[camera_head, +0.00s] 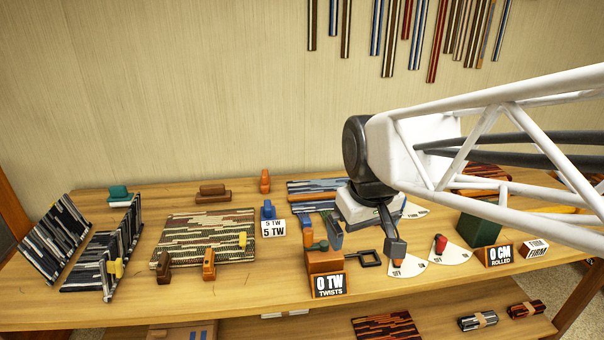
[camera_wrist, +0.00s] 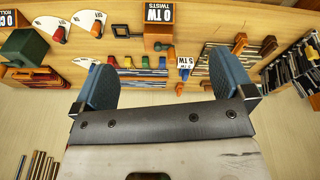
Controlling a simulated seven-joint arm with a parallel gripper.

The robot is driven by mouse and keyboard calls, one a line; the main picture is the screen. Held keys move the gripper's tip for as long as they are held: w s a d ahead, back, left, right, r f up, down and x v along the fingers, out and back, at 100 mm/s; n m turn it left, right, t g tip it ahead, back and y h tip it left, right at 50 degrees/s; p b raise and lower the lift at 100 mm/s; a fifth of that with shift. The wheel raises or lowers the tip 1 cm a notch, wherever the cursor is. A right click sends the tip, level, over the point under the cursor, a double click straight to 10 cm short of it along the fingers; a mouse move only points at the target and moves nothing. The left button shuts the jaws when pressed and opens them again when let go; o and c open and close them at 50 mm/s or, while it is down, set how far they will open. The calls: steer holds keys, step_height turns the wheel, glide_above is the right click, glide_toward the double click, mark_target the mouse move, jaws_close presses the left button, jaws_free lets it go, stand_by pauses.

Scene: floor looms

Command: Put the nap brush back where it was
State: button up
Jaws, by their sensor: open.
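My gripper (camera_head: 362,234) is over the middle of the table, well to the right of both. In the wrist view its two blue fingers (camera_wrist: 160,65) are spread wide, with nothing held between them. My arm and gripper hide part of the table behind them.
A striped woven mat (camera_head: 205,228) lies at centre left, with orange and brown clips at its front edge. Dark woven panels (camera_head: 55,240) lean at far left. An orange block with a "0 TW" sign (camera_head: 329,285), dials (camera_head: 448,252) and a green block (camera_head: 478,229) stand near my gripper.

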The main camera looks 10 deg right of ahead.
steer(key=s+d+f+m, duration=0.1)
steer(key=s+f+m, duration=0.1)
steer(key=s, duration=0.7)
steer(key=shift+s+f+m, duration=0.25)
steer(key=shift+f+m, duration=0.05)
steer(key=shift+f, duration=0.2)
